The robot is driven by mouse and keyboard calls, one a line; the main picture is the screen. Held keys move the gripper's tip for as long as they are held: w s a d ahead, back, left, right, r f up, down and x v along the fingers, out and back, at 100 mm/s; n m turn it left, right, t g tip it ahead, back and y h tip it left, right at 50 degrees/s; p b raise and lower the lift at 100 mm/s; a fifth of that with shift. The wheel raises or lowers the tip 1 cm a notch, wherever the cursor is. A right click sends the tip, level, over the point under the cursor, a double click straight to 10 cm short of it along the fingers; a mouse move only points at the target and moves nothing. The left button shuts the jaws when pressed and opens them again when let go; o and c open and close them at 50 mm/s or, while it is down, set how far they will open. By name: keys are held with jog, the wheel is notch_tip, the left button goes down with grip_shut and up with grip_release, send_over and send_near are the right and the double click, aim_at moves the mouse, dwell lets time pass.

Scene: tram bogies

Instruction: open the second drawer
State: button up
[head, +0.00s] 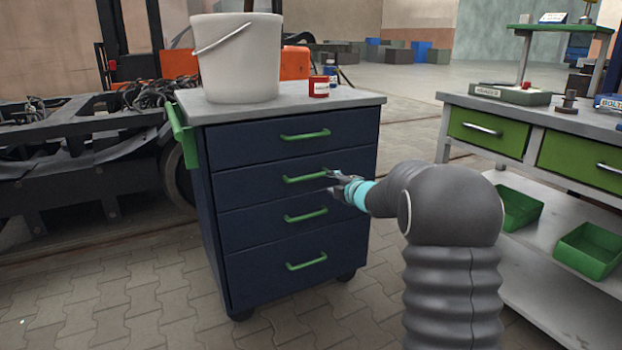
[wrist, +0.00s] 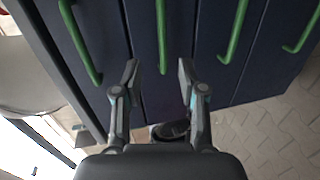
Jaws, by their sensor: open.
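The dark blue drawer cabinet (head: 215,240) stands upright on castors, with all its drawers shut. The second drawer (head: 240,187) has a green bar handle (head: 305,177). My gripper (head: 331,181) is in front of this drawer, near the right end of the handle. In the wrist view the cabinet appears turned on its side, and the second handle (wrist: 162,35) lines up with the gap between the open fingers of my gripper (wrist: 158,70). The fingers hold nothing. I cannot tell whether they touch the handle.
The top handle (head: 305,135) and third handle (head: 306,215) are close above and below. A white bucket (head: 238,60) and a red tin (head: 318,87) stand on the cabinet. A workbench (head: 560,130) with green drawers is on the right. Paved floor (head: 130,290) lies clear at front left.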

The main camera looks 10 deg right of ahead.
aim_at(313, 177)
jog(key=x, duration=0.4)
jog(key=p+x, duration=0.1)
jog(key=x, duration=0.4)
jog(key=p+x, duration=0.1)
jog(key=x, duration=0.4)
jog(key=shift+w+a+f, duration=0.1)
jog(key=shift+a+f, duration=0.1)
jog(key=shift+f, duration=0.1)
grip_shut()
